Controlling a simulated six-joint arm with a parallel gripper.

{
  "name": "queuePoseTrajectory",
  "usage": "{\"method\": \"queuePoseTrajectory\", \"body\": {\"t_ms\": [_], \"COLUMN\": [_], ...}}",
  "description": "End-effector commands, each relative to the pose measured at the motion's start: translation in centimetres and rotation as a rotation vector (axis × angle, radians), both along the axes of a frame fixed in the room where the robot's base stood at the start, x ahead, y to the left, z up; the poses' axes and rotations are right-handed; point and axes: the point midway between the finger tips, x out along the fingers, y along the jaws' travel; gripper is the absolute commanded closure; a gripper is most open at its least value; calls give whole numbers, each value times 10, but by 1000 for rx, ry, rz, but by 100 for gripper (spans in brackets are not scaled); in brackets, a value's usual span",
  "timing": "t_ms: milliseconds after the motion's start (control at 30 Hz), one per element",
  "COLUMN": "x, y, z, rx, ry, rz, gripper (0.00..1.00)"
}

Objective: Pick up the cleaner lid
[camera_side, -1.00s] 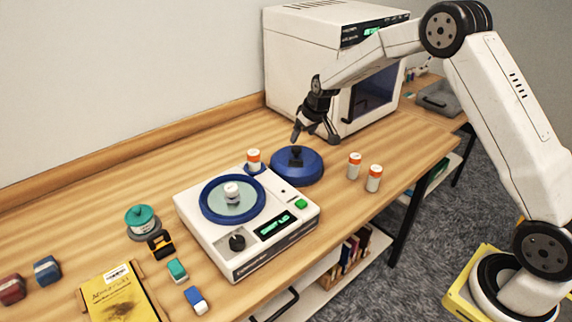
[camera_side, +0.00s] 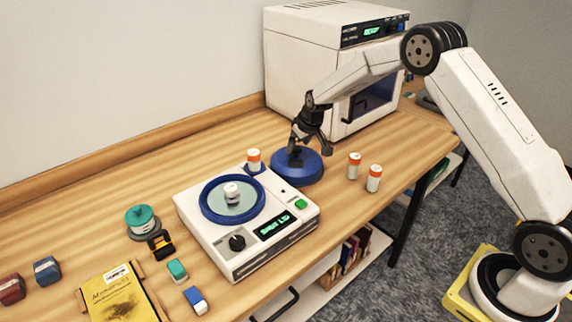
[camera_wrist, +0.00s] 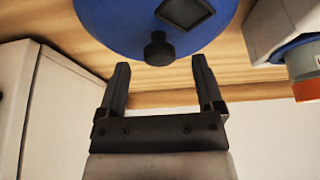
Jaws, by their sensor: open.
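The cleaner lid (camera_side: 297,174) is a round blue disc with a dark knob on top, lying on the wooden table beside the white cleaner. In the side view my gripper (camera_side: 308,145) is just above the lid, pointing down, and partly hides the knob. In the wrist view the lid (camera_wrist: 120,25) fills the top of the picture, with a dark square part and a dark knob (camera_wrist: 159,48). My gripper (camera_wrist: 160,75) is open, its two fingers apart on either side below the knob, with nothing between them. The white cleaner (camera_side: 282,232) has a round blue-rimmed basin and a lit display.
Two more vials (camera_side: 354,166) (camera_side: 374,178) stand right of the lid. A white oven-like box (camera_side: 310,65) stands close behind. A teal-lidded jar (camera_side: 141,219) and a yellow book (camera_side: 117,297) are at the left.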

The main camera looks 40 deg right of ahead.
Motion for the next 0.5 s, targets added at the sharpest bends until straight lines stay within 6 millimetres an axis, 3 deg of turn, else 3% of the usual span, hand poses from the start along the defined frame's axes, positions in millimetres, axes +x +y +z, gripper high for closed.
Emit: {"method": "queuePoseTrajectory", "body": {"t_ms": [200,500], "x": [8,10], "y": [0,0], "z": [-19,-25], "rx": [0,-1], "ry": [2,0], "rz": [0,0], "gripper": [14,14]}}
